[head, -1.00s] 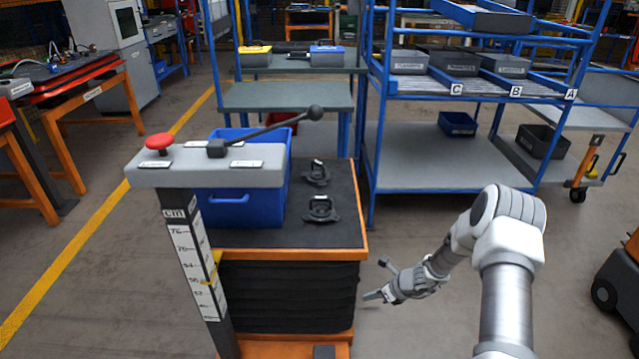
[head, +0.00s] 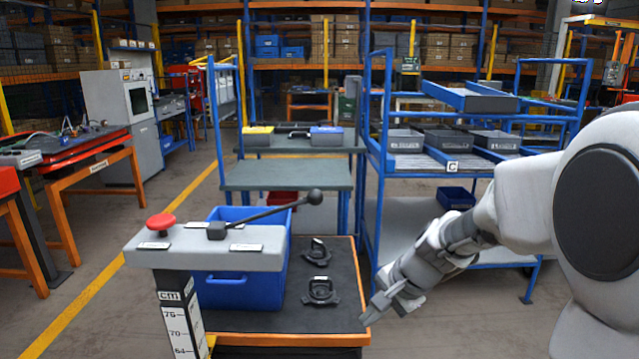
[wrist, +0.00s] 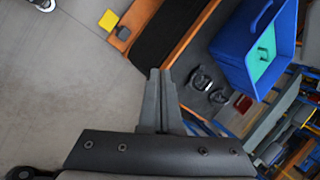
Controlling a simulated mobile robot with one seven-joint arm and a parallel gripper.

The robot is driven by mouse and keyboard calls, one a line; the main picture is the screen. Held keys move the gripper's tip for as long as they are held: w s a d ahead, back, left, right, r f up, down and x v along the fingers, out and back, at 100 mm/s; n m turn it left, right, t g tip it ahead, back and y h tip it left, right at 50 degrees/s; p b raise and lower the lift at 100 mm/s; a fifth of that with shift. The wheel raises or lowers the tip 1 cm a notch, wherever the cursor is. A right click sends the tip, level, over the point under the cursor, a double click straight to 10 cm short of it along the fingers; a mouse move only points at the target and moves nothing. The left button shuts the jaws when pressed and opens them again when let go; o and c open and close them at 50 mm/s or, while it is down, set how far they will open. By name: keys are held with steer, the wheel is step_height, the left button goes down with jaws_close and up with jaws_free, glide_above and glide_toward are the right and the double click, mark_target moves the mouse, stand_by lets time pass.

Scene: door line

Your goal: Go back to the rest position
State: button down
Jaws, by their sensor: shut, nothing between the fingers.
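My gripper (head: 372,312) is at the lower middle of the head view, beside the right edge of the lift table. Its fingers are together and hold nothing. In the wrist view the shut fingers (wrist: 159,75) point up over the floor and the table's edge. My arm reaches in from the right of the head view, with the elbow large and close to the camera.
The orange-edged lift table (head: 336,270) carries a blue bin (head: 240,290) and two black parts (head: 320,290). A lever and a red button (head: 160,222) stand at its left. A blue rack (head: 372,140) stands behind my arm.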

steer(key=s+d+r+n+t+h, duration=0.15)
steer(key=s+r+n, duration=0.35)
steer(key=s, duration=0.6)
steer(key=s+d+r+n+t+h, duration=0.1)
steer(key=s+d+r+n+h, duration=0.3)
steer(key=s, duration=0.7)
step_height(320, 180, up, 23)
steer(key=a+n+y+p, duration=0.1)
steer(key=p, duration=2)
steer(key=shift+p, duration=0.4)
steer(key=shift+a+f+g, duration=0.1)
steer(key=shift+f+g, duration=0.05)
steer(key=shift+g, duration=0.1)
